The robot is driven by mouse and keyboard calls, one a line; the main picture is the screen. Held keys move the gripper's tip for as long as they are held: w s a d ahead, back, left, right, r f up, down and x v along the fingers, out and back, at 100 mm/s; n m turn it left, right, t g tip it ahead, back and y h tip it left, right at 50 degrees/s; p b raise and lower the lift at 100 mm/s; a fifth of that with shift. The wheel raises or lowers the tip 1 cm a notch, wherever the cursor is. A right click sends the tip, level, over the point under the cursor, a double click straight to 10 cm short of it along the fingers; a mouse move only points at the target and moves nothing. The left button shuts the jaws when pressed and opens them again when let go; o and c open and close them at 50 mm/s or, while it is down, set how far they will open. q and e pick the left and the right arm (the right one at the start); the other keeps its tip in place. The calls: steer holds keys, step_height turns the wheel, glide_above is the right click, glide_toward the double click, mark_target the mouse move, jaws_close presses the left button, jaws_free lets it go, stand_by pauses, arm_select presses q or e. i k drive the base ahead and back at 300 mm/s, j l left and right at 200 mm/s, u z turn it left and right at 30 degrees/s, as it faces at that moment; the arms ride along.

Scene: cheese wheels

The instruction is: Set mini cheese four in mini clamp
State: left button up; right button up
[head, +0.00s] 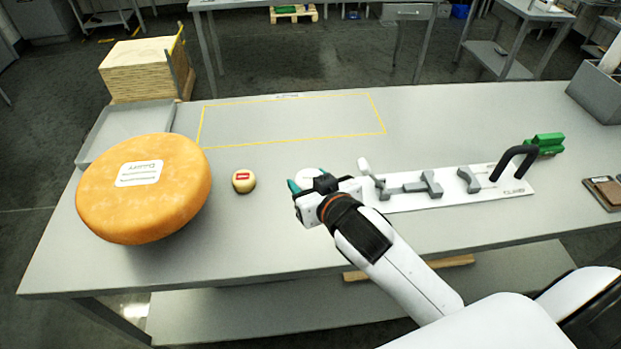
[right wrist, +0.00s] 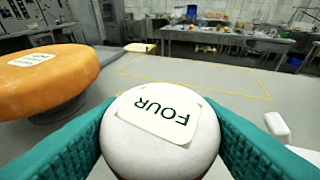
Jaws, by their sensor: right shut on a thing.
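Mini cheese four is a small white round cheese with a label reading FOUR. In the right wrist view the cheese (right wrist: 160,145) sits between the two teal fingers of my right gripper, which is shut on it. In the head view the cheese (head: 309,176) shows partly behind my right gripper (head: 305,187), over the middle of the table. The mini clamp (head: 440,190) is a white board with grey blocks and a black handle, just right of the gripper. The cheese is left of the clamp and apart from its blocks. My left gripper is not seen.
A large orange cheese wheel (head: 145,188) stands at the left, by a grey tray (head: 122,122). A small cream cheese with a red label (head: 243,181) lies between wheel and gripper. A yellow outlined area (head: 290,121) is empty. A green block (head: 546,143) stands behind the clamp's right end.

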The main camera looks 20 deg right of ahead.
mark_target(449, 185)
steer(key=k+l, duration=0.1)
steer(key=l, duration=0.3)
steer(key=k+l, duration=0.1)
steer(key=l, duration=0.75)
steer(key=k+l, duration=0.15)
steer(key=l, duration=0.3)
steer(key=k+l, duration=0.1)
steer(key=l, duration=0.3)
